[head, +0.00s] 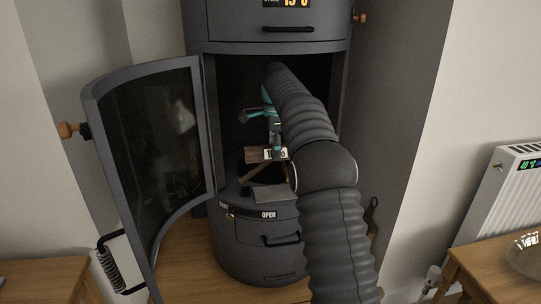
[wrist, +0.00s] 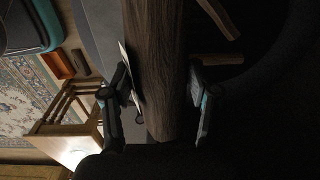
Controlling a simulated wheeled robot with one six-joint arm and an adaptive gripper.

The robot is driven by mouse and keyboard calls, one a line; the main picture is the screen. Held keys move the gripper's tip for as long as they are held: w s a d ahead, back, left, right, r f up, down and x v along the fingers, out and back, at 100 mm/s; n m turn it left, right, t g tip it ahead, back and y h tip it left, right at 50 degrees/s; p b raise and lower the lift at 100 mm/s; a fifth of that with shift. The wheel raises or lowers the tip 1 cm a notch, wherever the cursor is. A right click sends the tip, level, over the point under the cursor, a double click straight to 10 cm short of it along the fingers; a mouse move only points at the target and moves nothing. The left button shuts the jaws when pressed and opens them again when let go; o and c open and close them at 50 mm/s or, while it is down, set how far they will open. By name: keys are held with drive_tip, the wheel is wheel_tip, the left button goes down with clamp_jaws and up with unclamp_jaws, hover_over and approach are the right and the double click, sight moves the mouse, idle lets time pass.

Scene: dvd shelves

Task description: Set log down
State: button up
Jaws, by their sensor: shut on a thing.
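A dark brown log (wrist: 155,60) runs down the middle of the wrist view. My gripper (wrist: 160,88) is shut on it, one finger on each side. A pale card or label (wrist: 131,80) shows between the left finger and the log. In the head view my gripper (head: 273,128) is inside the open lower chamber of the dark grey stove (head: 265,238). I cannot tell whether the log touches the stove floor.
The curved glass door (head: 150,140) stands open at the left. Light brown sticks lie in the dark chamber, one (wrist: 222,58) right of the log. A drawer (head: 268,230) marked OPEN is below. Wooden tables stand at left (head: 40,278) and right (head: 490,265), with a radiator (head: 505,200) behind.

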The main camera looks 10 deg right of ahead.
drive_tip(key=shift+w+f+p, duration=0.65)
drive_tip(key=shift+w+p, duration=0.4)
drive_tip(key=shift+w, duration=0.05)
drive_tip(key=shift+w+f+p, duration=0.65)
drive_tip(key=shift+w+p, duration=0.45)
drive_tip(key=shift+w+f+p, duration=0.65)
drive_tip(key=shift+w+p, duration=0.4)
drive_tip(key=shift+w, duration=0.05)
drive_tip(key=shift+w+f, duration=0.2)
drive_tip(key=shift+f, duration=1.35)
drive_tip(key=shift+f, duration=0.1)
drive_tip(key=shift+f, duration=0.1)
drive_tip(key=o, duration=1.3)
